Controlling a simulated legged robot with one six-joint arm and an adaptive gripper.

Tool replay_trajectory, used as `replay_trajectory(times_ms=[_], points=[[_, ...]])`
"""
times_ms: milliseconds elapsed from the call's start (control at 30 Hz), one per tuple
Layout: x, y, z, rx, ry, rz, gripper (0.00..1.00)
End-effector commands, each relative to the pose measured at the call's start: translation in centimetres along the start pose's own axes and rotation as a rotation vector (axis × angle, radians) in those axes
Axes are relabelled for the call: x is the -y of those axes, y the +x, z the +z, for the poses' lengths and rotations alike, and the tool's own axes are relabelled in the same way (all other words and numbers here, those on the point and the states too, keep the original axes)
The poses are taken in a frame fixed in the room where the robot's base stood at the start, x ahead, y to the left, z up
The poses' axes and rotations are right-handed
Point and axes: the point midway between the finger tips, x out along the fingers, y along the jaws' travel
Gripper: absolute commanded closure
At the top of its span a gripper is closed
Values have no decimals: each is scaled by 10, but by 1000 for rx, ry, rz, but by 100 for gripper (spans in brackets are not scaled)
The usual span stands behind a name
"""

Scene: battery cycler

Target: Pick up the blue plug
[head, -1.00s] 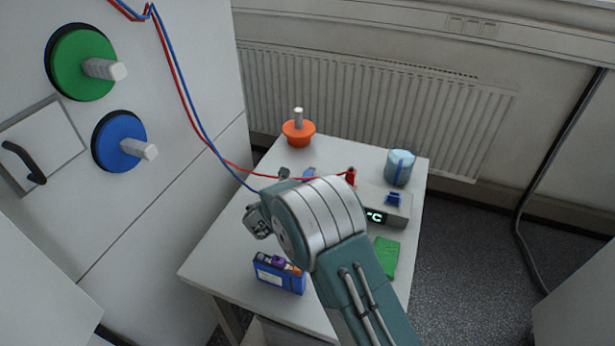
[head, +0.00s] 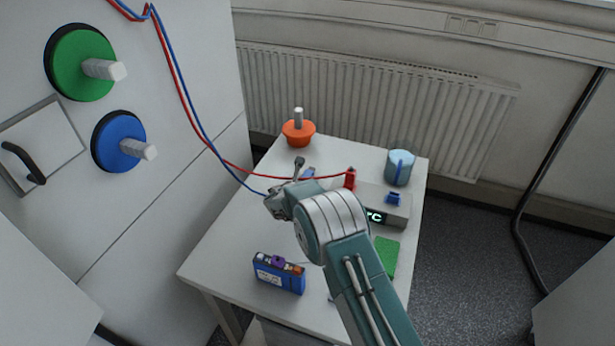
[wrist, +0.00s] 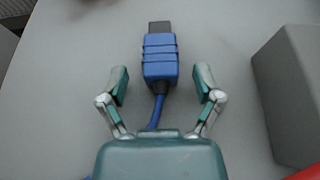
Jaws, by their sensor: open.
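The blue plug (wrist: 160,60) lies on the white table in the wrist view, its dark tip pointing away and its blue cable running back toward my gripper. My gripper (wrist: 161,75) is open, with one finger on each side of the plug's rear half and a gap on both sides. In the head view my gripper (head: 292,180) is partly hidden by my wrist. I cannot tell its exact height over the table.
A grey box with a display (head: 385,205) and a red plug (head: 350,178) stand to the right. A blue battery pack (head: 279,273) is at the front, a green block (head: 387,255) at the right. An orange knob (head: 298,133) and blue cylinder (head: 399,168) stand behind.

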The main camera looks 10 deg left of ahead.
Motion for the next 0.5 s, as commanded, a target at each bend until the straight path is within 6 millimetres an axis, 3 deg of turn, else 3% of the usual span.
replay_trajectory(times_ms=[67, 233, 500], points=[[0, 0, 0, 0, 0, 0, 22], [0, 0, 0, 0, 0, 0, 97], [0, 0, 0, 0, 0, 0, 100]])
